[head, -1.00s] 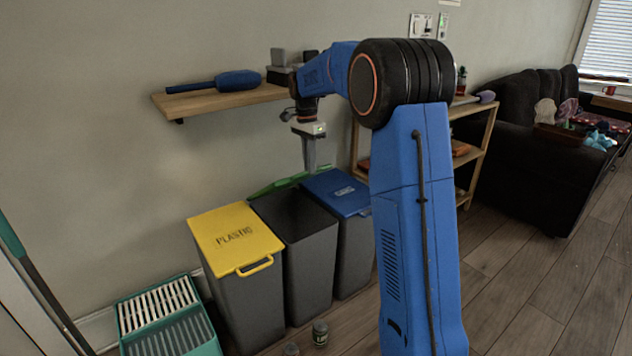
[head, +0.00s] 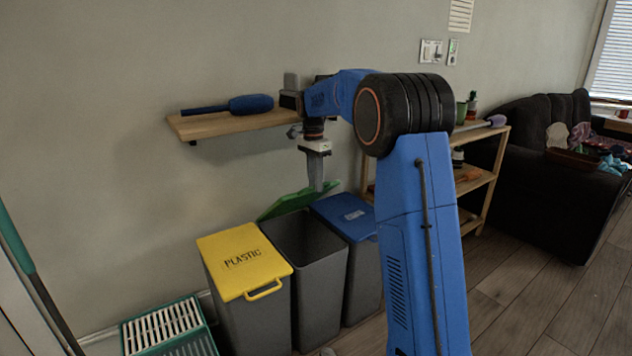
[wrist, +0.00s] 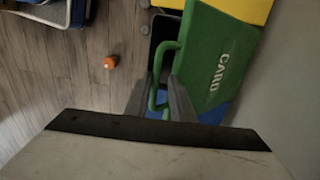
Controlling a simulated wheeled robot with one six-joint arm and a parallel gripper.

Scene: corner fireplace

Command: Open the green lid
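The green lid (head: 292,203) belongs to the middle grey bin (head: 310,275) and stands tilted up at its back, so the bin's dark opening shows. In the wrist view the lid (wrist: 218,55) bears the word CARD and has a green loop handle (wrist: 155,75) along one side. My gripper (head: 318,187) points down over the back of the bin, close to the lid. In the wrist view its two fingers (wrist: 158,88) are apart, with part of the handle between them. Whether a finger touches the handle is not clear.
A yellow-lidded plastic bin (head: 243,262) stands on the left and a blue-lidded bin (head: 346,215) on the right. A wooden wall shelf (head: 225,124) holds a blue brush. A teal crate (head: 165,328) is at lower left. An orange object (wrist: 111,62) lies on the floor.

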